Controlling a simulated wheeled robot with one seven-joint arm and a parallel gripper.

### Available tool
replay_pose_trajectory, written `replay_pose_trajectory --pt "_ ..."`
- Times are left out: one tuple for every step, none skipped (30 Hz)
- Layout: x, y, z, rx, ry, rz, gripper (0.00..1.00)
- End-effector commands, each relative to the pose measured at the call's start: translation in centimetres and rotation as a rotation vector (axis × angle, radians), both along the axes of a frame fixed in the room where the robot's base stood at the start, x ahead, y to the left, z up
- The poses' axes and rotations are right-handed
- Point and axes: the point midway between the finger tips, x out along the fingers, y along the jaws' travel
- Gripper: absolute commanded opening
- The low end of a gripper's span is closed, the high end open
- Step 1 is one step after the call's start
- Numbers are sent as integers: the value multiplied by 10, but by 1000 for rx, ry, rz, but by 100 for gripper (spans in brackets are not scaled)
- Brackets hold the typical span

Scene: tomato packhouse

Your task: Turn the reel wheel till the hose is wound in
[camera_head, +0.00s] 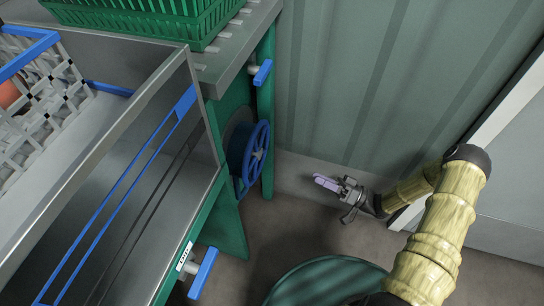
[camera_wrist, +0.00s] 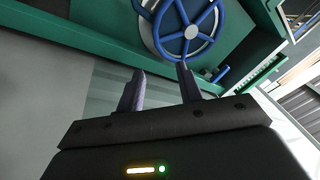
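The reel wheel (camera_head: 256,155) is a blue spoked wheel with a pale hub, on the green side panel of the bench. I cannot make out the hose.
A steel trough (camera_head: 135,85) is at the left. Blue lever handles (camera_head: 203,273) and (camera_head: 263,73) stick out from the bench. A green crate (camera_head: 205,28) stands on top, and a white lattice crate (camera_head: 70,75) is in the trough. A dark green round object (camera_head: 325,280) is at the bottom.

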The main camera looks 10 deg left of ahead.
Motion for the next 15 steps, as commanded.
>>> replay_pose_trajectory --pt "0 2 0 0 0 1 36" --pt "0 4 0 1 0 1 36" --pt "1 6 1 0 -1 0 36" --pt "1 8 2 1 -1 -1 36" --pt "2 11 2 1 -2 -1 36" --pt "2 16 4 1 -2 -1 36" --pt "2 20 5 1 -2 -1 36" --pt "3 24 6 1 -1 -3 36" --pt "3 29 7 0 -2 -4 36" --pt "4 34 8 0 -2 -4 36" --pt "4 39 10 0 -1 -5 36" --pt "5 46 12 1 -1 -4 36" --pt "5 51 13 1 -1 -3 36" --pt "5 56 15 -1 -1 -4 36" --pt "6 63 16 0 -2 -6 36"
